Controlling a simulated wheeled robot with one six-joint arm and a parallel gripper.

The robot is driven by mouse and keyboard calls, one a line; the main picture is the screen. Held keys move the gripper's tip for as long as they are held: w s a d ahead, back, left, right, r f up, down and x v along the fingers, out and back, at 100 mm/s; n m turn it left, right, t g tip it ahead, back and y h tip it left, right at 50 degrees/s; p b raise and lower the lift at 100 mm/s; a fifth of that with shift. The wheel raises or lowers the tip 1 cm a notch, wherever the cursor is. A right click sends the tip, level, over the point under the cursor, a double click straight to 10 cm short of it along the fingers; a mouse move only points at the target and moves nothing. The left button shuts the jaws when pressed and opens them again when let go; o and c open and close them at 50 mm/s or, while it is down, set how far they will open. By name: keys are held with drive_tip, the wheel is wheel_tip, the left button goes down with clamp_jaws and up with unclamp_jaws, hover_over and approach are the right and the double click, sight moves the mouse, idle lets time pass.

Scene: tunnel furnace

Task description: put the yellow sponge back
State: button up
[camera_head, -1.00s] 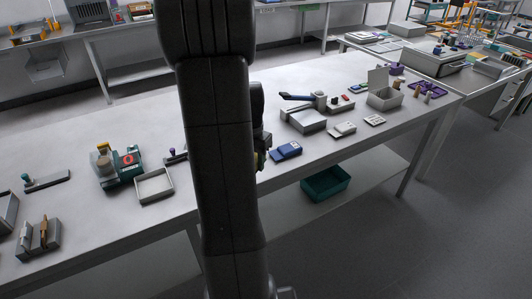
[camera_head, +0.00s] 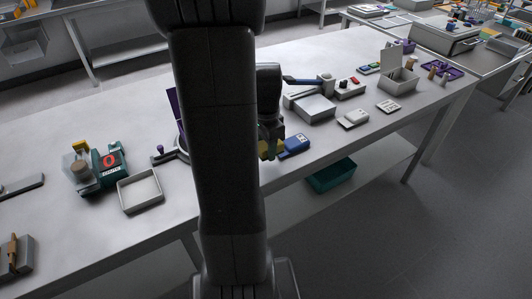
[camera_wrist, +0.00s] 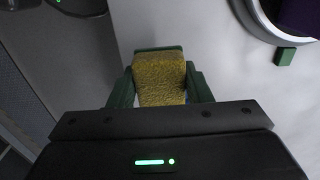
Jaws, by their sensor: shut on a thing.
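The yellow sponge (camera_wrist: 159,78) is between the two green fingers of my gripper (camera_wrist: 160,88) in the wrist view, and the fingers are shut on it. In the head view the sponge (camera_head: 264,149) shows only in part beside my dark arm, with my gripper (camera_head: 271,146) just left of a blue box (camera_head: 297,144). The arm hides part of the table behind it. I cannot tell whether the sponge touches the table.
A grey open tray (camera_head: 140,191) and a teal machine (camera_head: 98,167) stand to the left. A grey block with a blue lever (camera_head: 308,104) stands behind the blue box. A teal bin (camera_head: 331,175) sits on the lower shelf. A round-rimmed thing (camera_wrist: 262,22) is at the wrist view's upper right.

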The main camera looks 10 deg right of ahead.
wheel_tip(320, 180, down, 3)
idle(0.3)
drive_tip(key=shift+f+b, duration=0.5)
drive_tip(key=shift+f, duration=0.1)
drive_tip(key=o, duration=1)
drive_tip(key=shift+c, duration=0.2)
drive_tip(key=shift+r, duration=0.15)
wheel_tip(320, 180, up, 13)
drive_tip(key=shift+p, duration=0.75)
